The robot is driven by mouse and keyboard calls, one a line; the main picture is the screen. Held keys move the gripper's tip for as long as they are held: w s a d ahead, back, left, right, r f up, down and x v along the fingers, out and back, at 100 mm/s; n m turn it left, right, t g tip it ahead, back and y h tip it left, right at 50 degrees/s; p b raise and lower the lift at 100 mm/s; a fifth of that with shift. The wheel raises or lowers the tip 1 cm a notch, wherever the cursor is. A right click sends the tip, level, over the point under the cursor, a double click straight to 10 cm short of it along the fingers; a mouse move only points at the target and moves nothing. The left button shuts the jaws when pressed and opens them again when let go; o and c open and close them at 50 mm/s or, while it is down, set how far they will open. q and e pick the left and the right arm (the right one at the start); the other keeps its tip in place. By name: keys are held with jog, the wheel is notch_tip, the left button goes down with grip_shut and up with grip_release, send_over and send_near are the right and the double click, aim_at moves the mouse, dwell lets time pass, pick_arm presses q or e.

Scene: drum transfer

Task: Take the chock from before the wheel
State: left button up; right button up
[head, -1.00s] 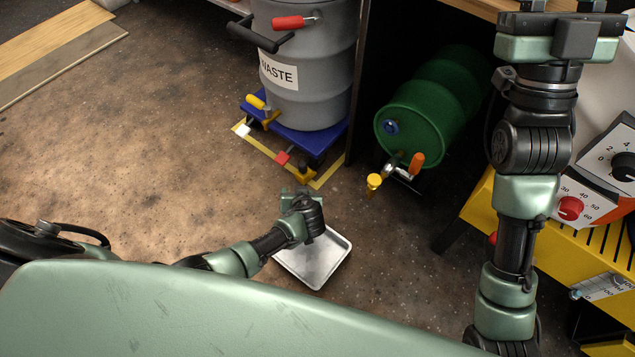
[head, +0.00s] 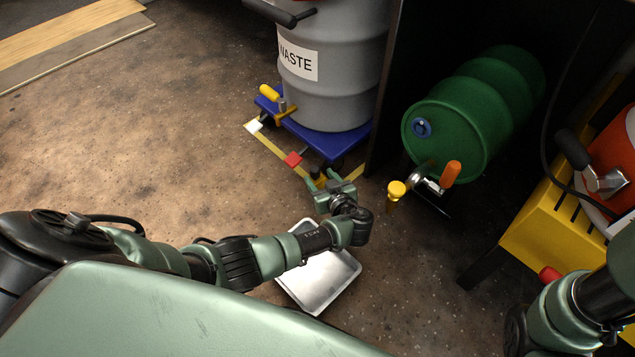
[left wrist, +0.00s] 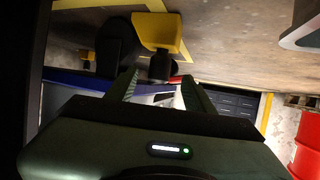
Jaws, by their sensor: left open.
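A yellow chock with a black knob (head: 315,172) is on the floor at the near corner of the blue dolly (head: 338,144), partly hidden by my left gripper. In the left wrist view the yellow chock (left wrist: 158,30) is before a black wheel (left wrist: 116,50), with its black knob pointing toward the fingers. My left gripper (head: 322,179) is open, its fingers reaching toward the knob. In the left wrist view its fingertips (left wrist: 157,82) lie either side of the line to the knob; I cannot tell whether they touch it. My right gripper is out of view.
A grey waste drum (head: 340,95) stands on the dolly. A green drum (head: 460,125) lies to the right, its tap with an orange handle (head: 451,174) sticking out near a yellow cap (head: 396,189). A metal tray (head: 322,282) lies under my left forearm.

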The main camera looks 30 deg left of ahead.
aim_at(319, 175)
pick_arm(q)
jog(key=shift+b+x, duration=0.45)
jog(key=shift+x, duration=0.95)
jog(key=shift+f, duration=0.1)
grip_shut()
